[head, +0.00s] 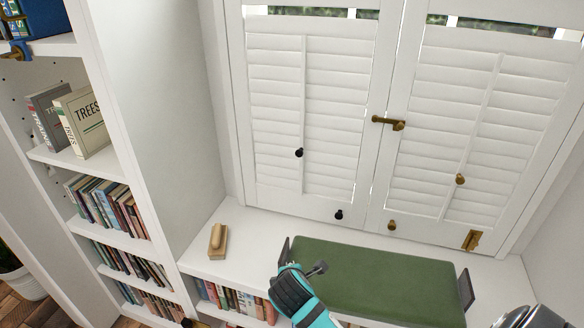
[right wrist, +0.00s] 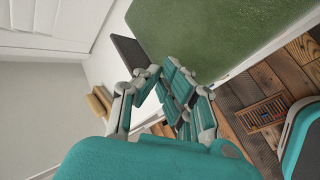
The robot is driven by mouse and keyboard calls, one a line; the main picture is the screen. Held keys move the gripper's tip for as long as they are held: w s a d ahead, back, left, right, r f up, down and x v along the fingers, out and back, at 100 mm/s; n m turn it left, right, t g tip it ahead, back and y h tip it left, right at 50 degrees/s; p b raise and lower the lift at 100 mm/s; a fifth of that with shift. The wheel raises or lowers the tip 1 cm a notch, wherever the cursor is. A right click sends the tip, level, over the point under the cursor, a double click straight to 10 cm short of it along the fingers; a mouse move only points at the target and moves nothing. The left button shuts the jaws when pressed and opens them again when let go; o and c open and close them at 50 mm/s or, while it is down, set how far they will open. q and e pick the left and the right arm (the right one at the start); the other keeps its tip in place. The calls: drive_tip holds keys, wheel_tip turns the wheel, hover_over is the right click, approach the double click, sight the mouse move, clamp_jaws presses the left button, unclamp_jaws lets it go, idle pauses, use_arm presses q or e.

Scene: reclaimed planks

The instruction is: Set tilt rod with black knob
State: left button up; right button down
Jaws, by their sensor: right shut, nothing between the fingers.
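The black knob (head: 299,153) sits low on the vertical tilt rod (head: 304,105) of the left white shutter panel (head: 272,100). The panel's louvers look nearly closed. A second black knob (head: 339,214) is on the panel's bottom rail. My right gripper (head: 319,268) is below and in front of the rod, apart from it, by the left end of the green cushion. In the right wrist view its fingers (right wrist: 160,72) are together and hold nothing. The rod is not clearly visible there.
The right panel has a brass rod knob (head: 460,179) and a low brass knob (head: 392,225). A brass latch (head: 388,123) joins the panels. A green cushion (head: 380,282) lies on the white seat between dark end plates. A wooden brush (head: 217,241) lies left. Bookshelves stand at left.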

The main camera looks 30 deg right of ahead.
sight(299, 153)
drive_tip(key=w+d+r+n+t+h, duration=0.25)
drive_tip(key=w+r+n, duration=0.25)
drive_tip(key=w+r, duration=0.3)
drive_tip(key=w+d+r+n+t+h, duration=0.1)
drive_tip(key=w+d+r+n+h, duration=0.15)
drive_tip(key=w+r+n, duration=0.35)
drive_tip(key=w+d+f+m, duration=0.1)
drive_tip(key=w+d+f, duration=0.1)
drive_tip(key=w+d, duration=0.6)
use_arm(q)
drive_tip(key=shift+w+r+p, duration=0.25)
drive_tip(key=shift+r+p, duration=0.6)
use_arm(e)
drive_tip(key=r, duration=0.2)
drive_tip(key=s+r, duration=0.1)
drive_tip(key=r, duration=0.1)
drive_tip(key=shift+r, duration=0.1)
